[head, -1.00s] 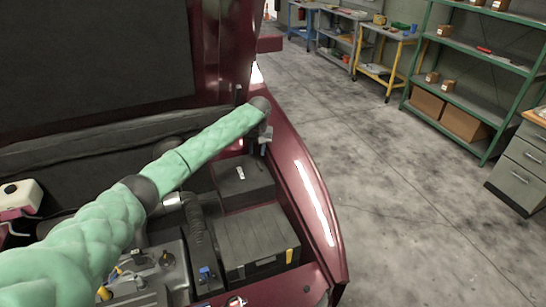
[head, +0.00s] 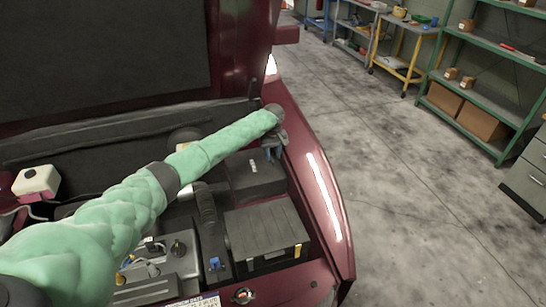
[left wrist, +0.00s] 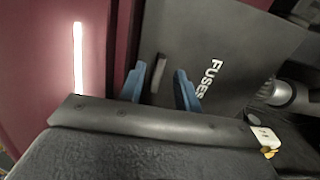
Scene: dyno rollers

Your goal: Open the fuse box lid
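The fuse box (head: 258,183) is a black box in the engine bay, beside the red fender, and its lid looks shut. In the left wrist view its dark lid (left wrist: 225,45) carries the white word FUSES. A small grey tab or handle (left wrist: 157,74) stands on the lid. My left gripper (head: 275,150) is over the fender-side, rear end of the box. In the left wrist view its blue fingers (left wrist: 160,86) are apart, one on each side of the tab; contact cannot be told. My right gripper is not in view.
A larger black box with a ribbed top (head: 265,228) sits in front of the fuse box. A corrugated hose (head: 207,213) runs along its left. The red fender (head: 312,190) borders the right, and the raised hood (head: 100,50) stands behind.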

